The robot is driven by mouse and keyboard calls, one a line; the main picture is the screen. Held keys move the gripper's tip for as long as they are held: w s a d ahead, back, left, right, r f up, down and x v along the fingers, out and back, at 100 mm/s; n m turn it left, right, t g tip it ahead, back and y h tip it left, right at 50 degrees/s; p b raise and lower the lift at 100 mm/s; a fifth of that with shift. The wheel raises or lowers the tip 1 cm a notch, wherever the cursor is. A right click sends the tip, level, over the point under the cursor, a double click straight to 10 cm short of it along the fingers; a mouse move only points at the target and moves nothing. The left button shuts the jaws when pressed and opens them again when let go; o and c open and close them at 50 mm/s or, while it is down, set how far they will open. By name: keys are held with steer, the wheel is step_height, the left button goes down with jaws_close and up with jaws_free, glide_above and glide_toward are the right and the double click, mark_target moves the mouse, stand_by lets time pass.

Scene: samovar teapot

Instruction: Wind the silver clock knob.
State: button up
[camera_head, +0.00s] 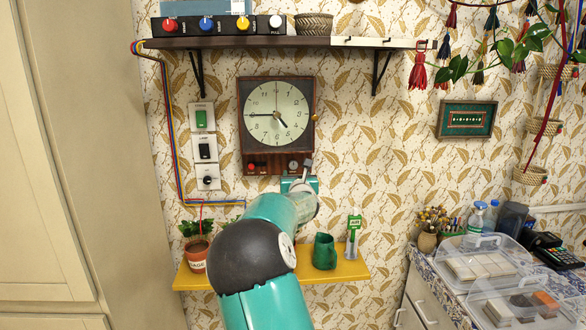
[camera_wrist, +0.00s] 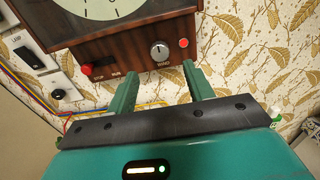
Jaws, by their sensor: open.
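The wall clock (camera_head: 276,113) has a dark wooden case and a pale round dial. Its silver knob (camera_wrist: 160,50) sits on the lower front panel, and it also shows small in the head view (camera_head: 293,165). In the wrist view my gripper (camera_wrist: 158,82) is open and empty, with its two green fingers pointing up toward the panel. The knob lies just beyond and between the fingertips, apart from them. The right fingertip is near the panel's lower right corner. In the head view my arm covers the area below the clock.
On the clock panel, a red switch (camera_wrist: 90,68) is left of the knob and a red button (camera_wrist: 183,43) right. Wall switches (camera_head: 203,148) are left of the clock. A dark shelf (camera_head: 280,43) is above; a yellow shelf (camera_head: 345,270) with a green cup (camera_head: 324,252) is below.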

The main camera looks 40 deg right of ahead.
mark_target(293, 166)
steer(key=x, duration=0.7)
steer(key=shift+w+d+f, duration=0.15)
steer(key=shift+w, duration=0.15)
steer(key=c, duration=1)
